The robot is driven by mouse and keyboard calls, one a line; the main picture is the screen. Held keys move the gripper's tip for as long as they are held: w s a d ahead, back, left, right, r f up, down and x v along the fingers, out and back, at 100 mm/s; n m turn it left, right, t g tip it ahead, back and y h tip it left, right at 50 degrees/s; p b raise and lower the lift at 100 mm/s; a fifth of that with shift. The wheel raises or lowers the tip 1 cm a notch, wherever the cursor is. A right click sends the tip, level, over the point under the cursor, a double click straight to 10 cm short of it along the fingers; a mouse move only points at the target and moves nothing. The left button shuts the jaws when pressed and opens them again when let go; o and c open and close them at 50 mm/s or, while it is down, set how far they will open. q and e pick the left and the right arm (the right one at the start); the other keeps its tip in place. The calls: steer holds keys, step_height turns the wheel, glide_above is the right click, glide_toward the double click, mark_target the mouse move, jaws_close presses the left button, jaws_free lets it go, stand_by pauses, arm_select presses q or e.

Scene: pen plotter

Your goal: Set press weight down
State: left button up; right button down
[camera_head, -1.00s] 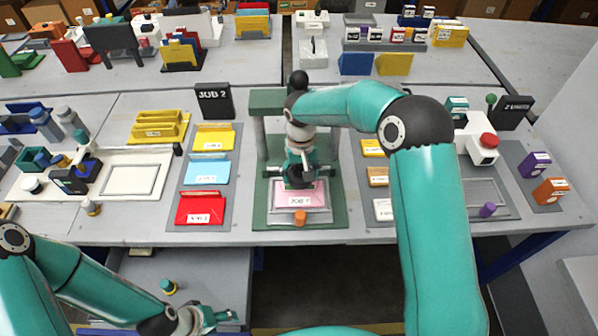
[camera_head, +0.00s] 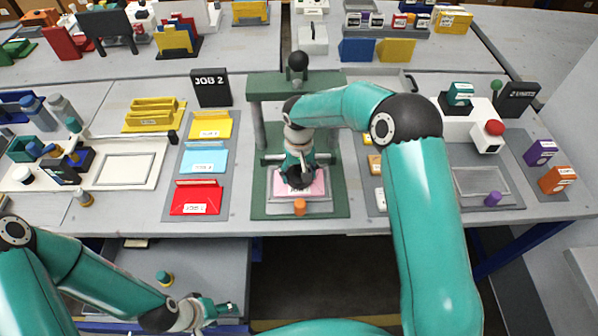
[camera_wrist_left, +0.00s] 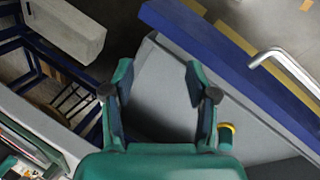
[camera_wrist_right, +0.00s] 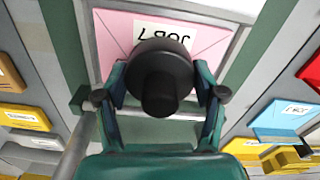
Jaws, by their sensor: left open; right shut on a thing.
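The black press weight (camera_wrist_right: 160,75), with a round head and short knob, is held between the fingers of my right gripper (camera_wrist_right: 160,98). In the head view the weight (camera_head: 298,182) is over the pink job card (camera_head: 316,186) on the green press (camera_head: 262,205). The card's white label reads "JOB 7" in the right wrist view (camera_wrist_right: 110,30), partly hidden by the weight. I cannot tell whether the weight touches the card. My left gripper (camera_head: 222,309) is open and empty, low before the table's front edge; it also shows in the left wrist view (camera_wrist_left: 160,95).
The press's green crossbar (camera_head: 330,83) stands behind my right gripper, and an orange knob (camera_head: 299,207) is at its front. Yellow, blue (camera_head: 204,160) and red (camera_head: 196,198) cards lie to the left.

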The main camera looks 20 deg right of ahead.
steer(key=shift+f+b, duration=0.4)
steer(key=shift+b, duration=0.1)
steer(key=shift+c, duration=0.2)
jaws_free()
steer(key=shift+f, duration=0.15)
